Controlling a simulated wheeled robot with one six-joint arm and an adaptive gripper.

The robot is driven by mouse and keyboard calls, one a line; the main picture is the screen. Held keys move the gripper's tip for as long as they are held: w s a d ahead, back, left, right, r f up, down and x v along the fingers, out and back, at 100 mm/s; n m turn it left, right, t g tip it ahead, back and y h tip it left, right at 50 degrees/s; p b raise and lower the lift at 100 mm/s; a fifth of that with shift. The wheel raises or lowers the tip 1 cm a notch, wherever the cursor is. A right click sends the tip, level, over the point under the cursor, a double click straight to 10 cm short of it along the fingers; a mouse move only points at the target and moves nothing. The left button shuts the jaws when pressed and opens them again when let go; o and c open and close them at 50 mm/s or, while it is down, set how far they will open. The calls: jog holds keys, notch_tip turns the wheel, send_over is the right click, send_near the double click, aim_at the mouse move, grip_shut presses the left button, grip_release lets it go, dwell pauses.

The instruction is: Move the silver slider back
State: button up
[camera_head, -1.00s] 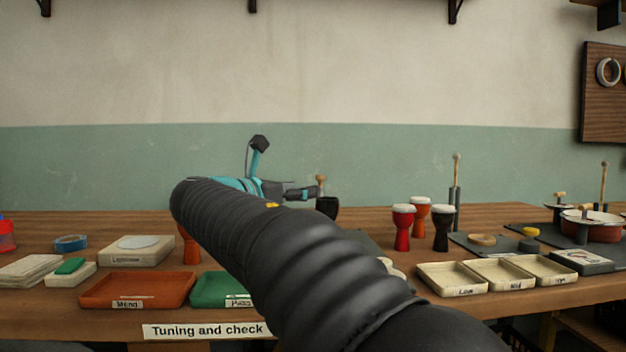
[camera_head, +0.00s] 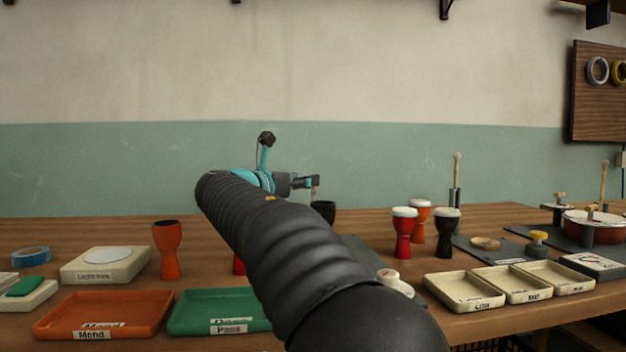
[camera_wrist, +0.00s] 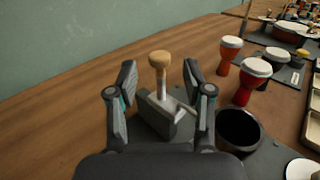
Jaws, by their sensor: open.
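The silver slider (camera_wrist: 162,88) is an upright post with a round wooden knob, standing at a dark grey block (camera_wrist: 170,115) in the wrist view. A thin silver rod runs right from the block. My gripper (camera_wrist: 160,75) is open, with one finger on each side of the knob and visible gaps to both. I cannot tell how far the fingertips are from the post in depth. In the head view my gripper (camera_head: 312,182) is small and hides most of the slider. A black cup (camera_wrist: 238,132) stands right of the block; it also shows in the head view (camera_head: 323,210).
Red, orange and black drums (camera_head: 405,232) stand right of the slider. Cream trays (camera_head: 465,292) lie at the front right. An orange tray (camera_head: 60,318), a green tray (camera_head: 195,322) and an orange drum (camera_head: 167,250) are at the left. Bare tabletop lies left of the block.

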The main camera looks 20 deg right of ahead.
jog(key=shift+x, duration=2.55)
jog(key=shift+r, duration=0.1)
grip_shut()
